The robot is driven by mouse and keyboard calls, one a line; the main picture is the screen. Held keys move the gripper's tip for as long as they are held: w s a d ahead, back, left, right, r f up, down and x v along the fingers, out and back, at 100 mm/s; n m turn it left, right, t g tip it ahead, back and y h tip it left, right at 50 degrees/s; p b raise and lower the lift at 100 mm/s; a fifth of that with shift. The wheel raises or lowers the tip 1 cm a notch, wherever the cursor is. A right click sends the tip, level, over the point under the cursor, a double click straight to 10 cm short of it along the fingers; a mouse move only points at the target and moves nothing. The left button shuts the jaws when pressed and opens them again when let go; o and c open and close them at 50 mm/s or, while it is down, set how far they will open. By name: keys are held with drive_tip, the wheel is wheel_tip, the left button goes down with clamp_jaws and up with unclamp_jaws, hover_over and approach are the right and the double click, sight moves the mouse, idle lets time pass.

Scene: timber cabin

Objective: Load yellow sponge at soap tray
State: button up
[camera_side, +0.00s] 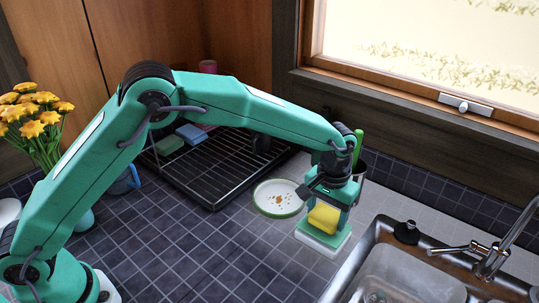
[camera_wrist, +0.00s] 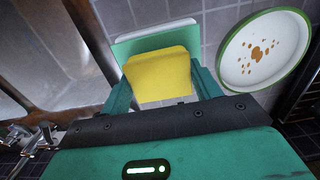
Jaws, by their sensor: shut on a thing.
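The yellow sponge (camera_side: 323,219) is held between the teal fingers of my gripper (camera_side: 328,207), which points down. The soap tray (camera_side: 322,243), pale with a green top, lies right under the sponge on the tiled counter. In the wrist view the sponge (camera_wrist: 158,78) sits between the two fingers and covers the near part of the tray (camera_wrist: 150,36). The sponge is over the tray; I cannot tell whether it touches it.
A white plate with a green rim and brown crumbs (camera_side: 278,198) lies just left of the tray. The sink (camera_side: 368,250) is close on the right. A black dish rack (camera_side: 215,165) holds a green sponge (camera_side: 169,144) and a blue sponge (camera_side: 191,133). A dark cup stands behind my gripper.

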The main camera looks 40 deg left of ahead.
sight(326, 213)
drive_tip(key=shift+f, duration=1.05)
idle(1.9)
drive_tip(key=shift+r, duration=3.55)
drive_tip(key=shift+a, duration=0.1)
drive_tip(key=s+a+r, duration=0.2)
drive_tip(key=s+a, duration=0.1)
drive_tip(key=a, duration=0.6)
drive_tip(key=s+a+r, duration=0.3)
drive_tip(key=a, duration=0.6)
drive_tip(key=s+a+r, duration=0.3)
drive_tip(key=a, duration=0.6)
drive_tip(key=shift+a, duration=0.2)
